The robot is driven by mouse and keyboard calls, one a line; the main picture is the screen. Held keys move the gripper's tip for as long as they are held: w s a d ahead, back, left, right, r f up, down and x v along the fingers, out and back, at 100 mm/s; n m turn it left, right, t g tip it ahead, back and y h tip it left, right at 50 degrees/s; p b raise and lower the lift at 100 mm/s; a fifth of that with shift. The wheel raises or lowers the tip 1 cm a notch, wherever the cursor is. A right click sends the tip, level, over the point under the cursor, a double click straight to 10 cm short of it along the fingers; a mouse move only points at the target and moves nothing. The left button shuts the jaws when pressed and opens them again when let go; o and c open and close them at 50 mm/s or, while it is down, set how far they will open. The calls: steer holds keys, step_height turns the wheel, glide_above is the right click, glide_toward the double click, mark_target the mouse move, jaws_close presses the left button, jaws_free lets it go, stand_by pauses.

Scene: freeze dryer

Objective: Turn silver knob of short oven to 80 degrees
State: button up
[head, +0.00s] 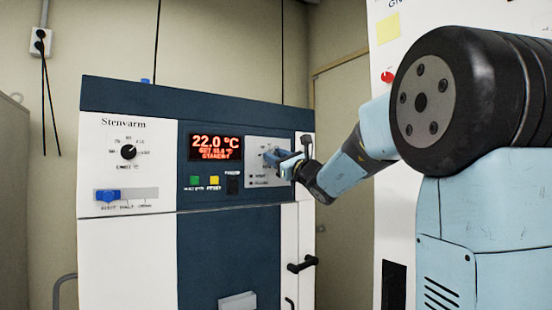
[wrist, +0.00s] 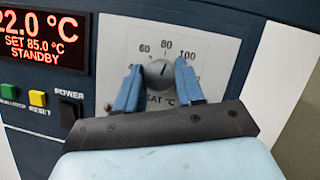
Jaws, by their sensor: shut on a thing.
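The short oven (head: 128,245) stands in the head view with a white and dark blue front. Its silver knob (wrist: 158,72) shows in the wrist view, on a light dial plate (wrist: 200,50) with printed marks 60, 80 and 100. The knob's dark pointer line is turned up, close to the 80 mark. My gripper (wrist: 158,88) has its two blue fingers on either side of the knob and is shut on it. In the head view my gripper hides the knob. The display (wrist: 42,38) reads 22.0 °C, SET 85.0 °C, STANDBY.
Below the display are a green button (wrist: 8,92), a yellow button (wrist: 37,98) and a black power switch (wrist: 70,110). A black knob (head: 128,152) and a blue slider (head: 107,195) are on the oven's left. A black door handle (head: 302,264) is below my gripper.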

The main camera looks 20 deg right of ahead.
steer(key=shift+n+g+y, duration=0.7)
steer(key=shift+n, duration=1.2)
steer(key=o, duration=1)
steer(key=shift+o, duration=0.2)
steer(key=v, duration=1.4)
steer(key=shift+w, duration=0.1)
steer(key=shift+a, duration=0.1)
